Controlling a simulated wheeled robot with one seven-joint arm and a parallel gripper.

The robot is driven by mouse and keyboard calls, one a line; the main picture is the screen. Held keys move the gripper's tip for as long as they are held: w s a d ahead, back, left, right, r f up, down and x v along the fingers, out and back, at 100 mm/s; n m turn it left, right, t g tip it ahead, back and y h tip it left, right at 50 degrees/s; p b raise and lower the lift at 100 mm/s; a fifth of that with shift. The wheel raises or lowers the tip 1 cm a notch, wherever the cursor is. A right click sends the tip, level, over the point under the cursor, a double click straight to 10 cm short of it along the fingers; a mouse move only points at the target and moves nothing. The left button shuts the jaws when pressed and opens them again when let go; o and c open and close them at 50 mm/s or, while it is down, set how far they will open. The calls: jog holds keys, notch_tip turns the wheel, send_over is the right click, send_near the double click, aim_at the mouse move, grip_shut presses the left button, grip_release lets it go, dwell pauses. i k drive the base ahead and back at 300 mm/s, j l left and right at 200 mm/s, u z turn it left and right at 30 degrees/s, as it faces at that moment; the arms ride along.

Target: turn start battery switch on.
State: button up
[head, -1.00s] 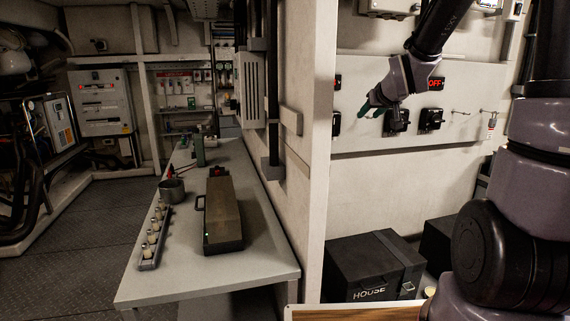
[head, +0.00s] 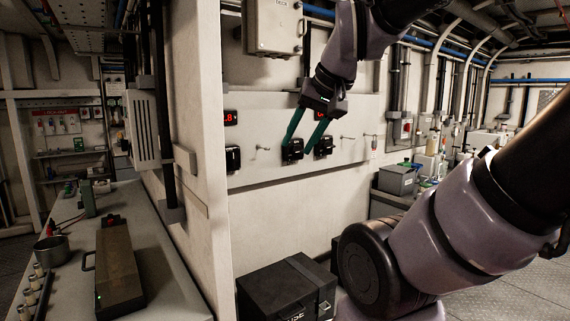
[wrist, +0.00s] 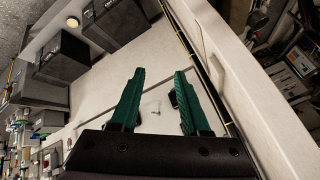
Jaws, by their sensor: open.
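A pale wall panel (head: 262,121) carries several black switches and small levers. One black switch (head: 233,158) is at its left, a second (head: 292,149) is in the middle, and a third (head: 324,145) is right of it. Labels are too small to read, so I cannot tell which is the start battery switch. My gripper (head: 299,147) is open, its green fingers overlapping the middle switches in the head view; contact cannot be told. In the wrist view the open fingers (wrist: 158,78) have a small lever (wrist: 155,107) between them, and a black switch (wrist: 173,97) partly hidden by one finger.
Red displays (head: 231,117) sit above the switches, one partly hidden by my gripper. A grey box (head: 274,27) hangs above. A black battery box (head: 285,290) stands on the floor below. A wall edge (head: 203,200) and workbench (head: 165,270) are at left.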

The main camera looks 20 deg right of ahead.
aim_at(327, 145)
jog(key=i+l+u, duration=0.25)
jog(key=i+l, duration=0.15)
jog(key=l, duration=0.2)
jog(key=i+l+u, duration=0.1)
jog(key=l, duration=0.25)
